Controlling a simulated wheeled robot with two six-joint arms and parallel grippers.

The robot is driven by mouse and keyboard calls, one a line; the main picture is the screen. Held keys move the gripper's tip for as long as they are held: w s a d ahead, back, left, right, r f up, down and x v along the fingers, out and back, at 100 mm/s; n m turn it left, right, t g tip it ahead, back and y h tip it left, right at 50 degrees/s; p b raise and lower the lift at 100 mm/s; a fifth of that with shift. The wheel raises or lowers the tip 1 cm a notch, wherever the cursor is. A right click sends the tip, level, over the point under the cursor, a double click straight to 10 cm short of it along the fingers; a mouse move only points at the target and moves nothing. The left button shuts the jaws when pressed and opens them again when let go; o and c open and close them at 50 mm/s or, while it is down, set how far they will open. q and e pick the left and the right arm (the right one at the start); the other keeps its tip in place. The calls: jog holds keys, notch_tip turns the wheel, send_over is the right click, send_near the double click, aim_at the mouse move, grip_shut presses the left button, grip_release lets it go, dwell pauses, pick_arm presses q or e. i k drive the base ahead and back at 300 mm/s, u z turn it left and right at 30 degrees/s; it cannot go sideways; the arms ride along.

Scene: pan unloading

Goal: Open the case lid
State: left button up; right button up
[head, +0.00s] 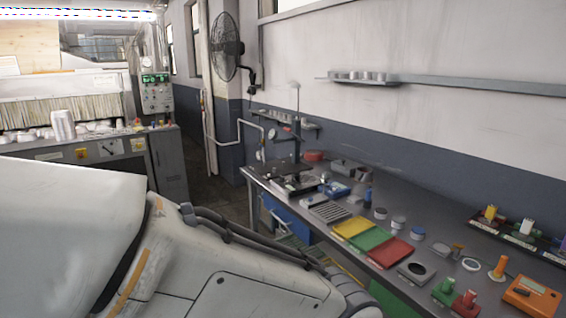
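I cannot make out a case or its lid in the head view. Neither of my grippers shows. A large white arm link, which looks like mine, fills the lower left and hides what lies behind it.
A grey workbench (335,233) runs along the right wall. It bears yellow (352,228), green (369,241) and red (390,252) trays, an orange device (533,297) and small parts. A machine with a control panel (156,93) stands at left; a fan (227,47) hangs on the wall.

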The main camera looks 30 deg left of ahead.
aim_at(345, 165)
jog(key=u, duration=1.8)
jog(key=i, duration=4)
jog(key=z, duration=2.85)
jog(key=i, duration=0.45)
jog(key=z, duration=0.05)
